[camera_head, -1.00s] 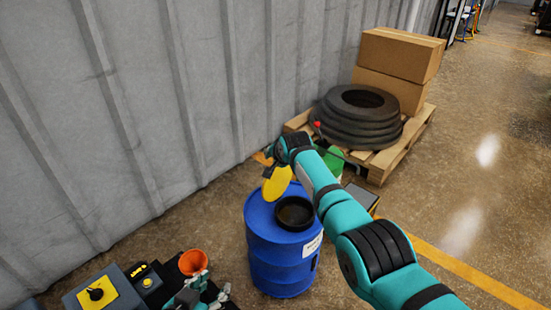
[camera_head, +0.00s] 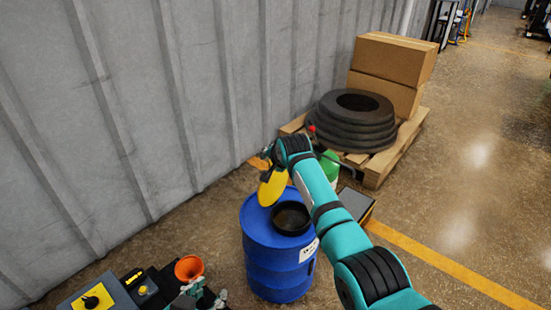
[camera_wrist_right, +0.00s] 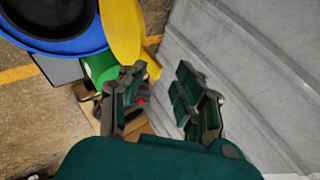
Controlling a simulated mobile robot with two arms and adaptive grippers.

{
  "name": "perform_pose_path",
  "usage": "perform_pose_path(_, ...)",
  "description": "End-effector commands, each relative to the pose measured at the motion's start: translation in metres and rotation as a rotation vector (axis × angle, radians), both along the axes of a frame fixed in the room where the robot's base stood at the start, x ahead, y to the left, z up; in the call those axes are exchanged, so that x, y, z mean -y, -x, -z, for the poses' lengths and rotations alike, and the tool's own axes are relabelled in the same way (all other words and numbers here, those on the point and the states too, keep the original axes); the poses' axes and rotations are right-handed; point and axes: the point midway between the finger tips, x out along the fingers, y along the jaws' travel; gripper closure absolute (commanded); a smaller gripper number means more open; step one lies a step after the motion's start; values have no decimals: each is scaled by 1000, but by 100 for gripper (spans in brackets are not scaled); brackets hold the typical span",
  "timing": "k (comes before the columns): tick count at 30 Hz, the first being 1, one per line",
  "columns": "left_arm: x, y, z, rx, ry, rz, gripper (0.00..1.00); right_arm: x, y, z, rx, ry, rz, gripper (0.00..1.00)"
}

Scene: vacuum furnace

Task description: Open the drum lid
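The blue drum (camera_head: 276,262) stands on the floor at the middle of the head view, with a round black opening (camera_head: 291,219) on top. The yellow lid (camera_head: 272,188) stands raised and tilted at the drum's far left rim, clear of the opening. It also shows in the right wrist view (camera_wrist_right: 122,28). My right gripper (camera_wrist_right: 158,73) is open and empty; its fingers are apart, beyond the lid and close to it. In the head view my arm partly hides it. My left gripper (camera_head: 208,291) is low at the left, apart from the drum, its fingers seemingly spread.
An orange funnel (camera_head: 189,267) and a control box with a yellow panel (camera_head: 95,299) are at lower left. A green container (camera_head: 331,166) stands behind my right arm. A pallet (camera_head: 377,174) with tires and cardboard boxes is behind. The grey wall (camera_head: 140,110) rises close at the left.

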Motion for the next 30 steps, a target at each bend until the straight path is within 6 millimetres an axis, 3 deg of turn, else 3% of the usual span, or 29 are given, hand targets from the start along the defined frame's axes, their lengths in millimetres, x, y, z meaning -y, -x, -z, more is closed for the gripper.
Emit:
perform_pose_path(9, 0, 0, 0, 0, 0, 0, 60, 10, 26, -26, 3, -3, 0, 68)
perform_pose_path(15, 0, 0, 0, 0, 0, 0, 60, 14, 33, -34, 1, -2, 0, 68)
perform_pose_path(26, 0, 0, 0, 0, 0, 0, 60, 15, 34, -33, 1, 0, -1, 68)
perform_pose_path(30, 0, 0, 0, 0, 0, 0, 60, 29, 43, -14, 15, 20, -17, 68)
